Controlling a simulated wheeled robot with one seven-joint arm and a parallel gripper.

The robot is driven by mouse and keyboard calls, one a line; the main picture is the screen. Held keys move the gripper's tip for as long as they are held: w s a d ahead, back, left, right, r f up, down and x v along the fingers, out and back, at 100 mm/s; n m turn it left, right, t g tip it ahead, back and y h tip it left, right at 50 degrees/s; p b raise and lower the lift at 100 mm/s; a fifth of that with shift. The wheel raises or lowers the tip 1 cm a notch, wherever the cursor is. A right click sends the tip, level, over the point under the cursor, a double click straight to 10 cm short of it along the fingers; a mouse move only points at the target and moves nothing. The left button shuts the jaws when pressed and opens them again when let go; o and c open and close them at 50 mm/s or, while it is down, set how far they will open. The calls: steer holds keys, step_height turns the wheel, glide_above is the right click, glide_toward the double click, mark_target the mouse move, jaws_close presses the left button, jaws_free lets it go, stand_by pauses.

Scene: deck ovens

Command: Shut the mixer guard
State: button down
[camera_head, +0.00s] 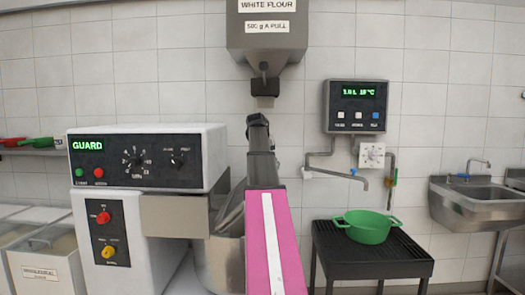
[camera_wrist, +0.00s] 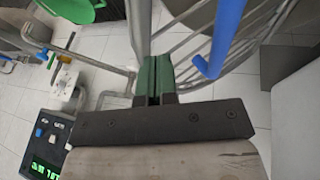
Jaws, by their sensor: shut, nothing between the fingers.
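The mixer (camera_head: 140,160) stands at the left in the head view, and its small display reads GUARD in green. Its steel bowl (camera_head: 218,255) is partly hidden behind my pink arm. The wire guard (camera_wrist: 188,45) shows in the wrist view as grey bars fanning up and right, with a blue handle (camera_wrist: 222,42) sticking out over it. My gripper (camera_wrist: 155,75) is shut and empty. It lies just left of the blue handle in that picture, apart from it. In the head view my gripper (camera_head: 258,122) is raised right of the mixer head, below the flour hopper.
The flour hopper (camera_head: 266,32) hangs on the wall above my gripper. A water meter (camera_head: 356,106) with tap pipes is on the wall to the right. A green basin (camera_head: 367,228) sits on a black slatted stand (camera_head: 370,265). A steel sink (camera_head: 480,205) is at far right.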

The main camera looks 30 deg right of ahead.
steer(key=shift+s+d+f, duration=0.35)
steer(key=shift+d+f, duration=0.2)
steer(key=shift+f, duration=0.05)
steer(key=shift+s+d+f, duration=0.3)
steer(key=shift+d+f, duration=0.1)
steer(key=shift+f, duration=0.05)
steer(key=s+d+f+t+y, duration=0.1)
steer(key=d+f+y, duration=0.1)
steer(key=f, duration=0.6)
steer(key=s+d+f+t+y, duration=0.1)
steer(key=s+d+f+y, duration=0.1)
steer(key=f, duration=0.5)
steer(key=s+d+f+m+t+y, duration=0.1)
steer(key=d+f, duration=0.3)
steer(key=f, duration=0.4)
steer(key=shift+s+d+f+t+y, duration=0.35)
steer(key=shift+s+t+y, duration=0.15)
steer(key=shift+s+y, duration=0.25)
